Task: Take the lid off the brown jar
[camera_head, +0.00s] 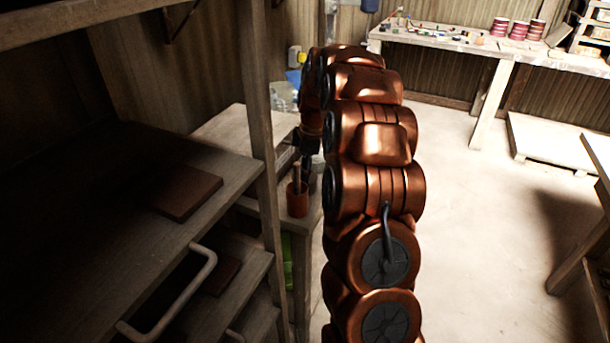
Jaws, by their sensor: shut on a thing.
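My gripper (307,160) is dark and small in the picture, at the end of my copper-coloured arm, pointing down over a wooden bench. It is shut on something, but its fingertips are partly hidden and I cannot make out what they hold.
A wooden shelf unit (222,187) with a brown slab (186,193) and a metal handle (178,300) stands at the left. Its post rises beside the bench (238,131). A cluttered worktable (430,42) is at the back right.

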